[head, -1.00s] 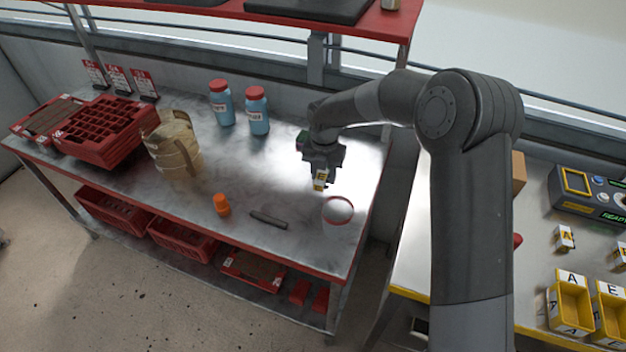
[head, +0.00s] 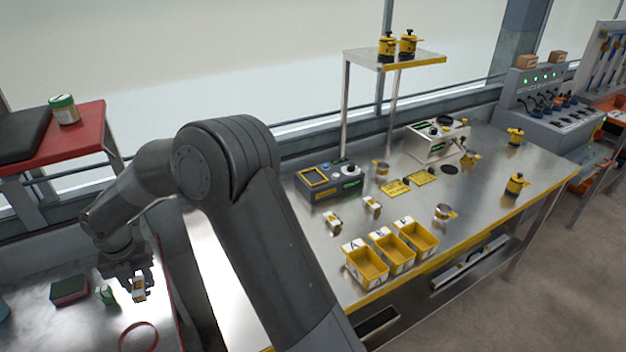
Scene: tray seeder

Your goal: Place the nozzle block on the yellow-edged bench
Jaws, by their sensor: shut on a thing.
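My gripper (head: 137,279) is at the lower left, shut on the nozzle block (head: 139,292), a small white block with a yellow label. It holds the block over the red-edged bench (head: 88,332), near that bench's right end; the gap beneath is hard to judge. The yellow-edged bench (head: 395,325) fills the middle and right of the view. Two similar small labelled blocks, one at the left (head: 333,221) and one at the right (head: 372,206), stand on it. My arm hides part of its left end.
Yellow bins (head: 367,268) line the bench's front edge. Behind are a grey control box (head: 328,181), yellow plates (head: 395,187) and a white device (head: 437,140). Yellow-topped pots stand farther right. A raised shelf (head: 400,59) stands at the back. The bench top near its left end looks clear.

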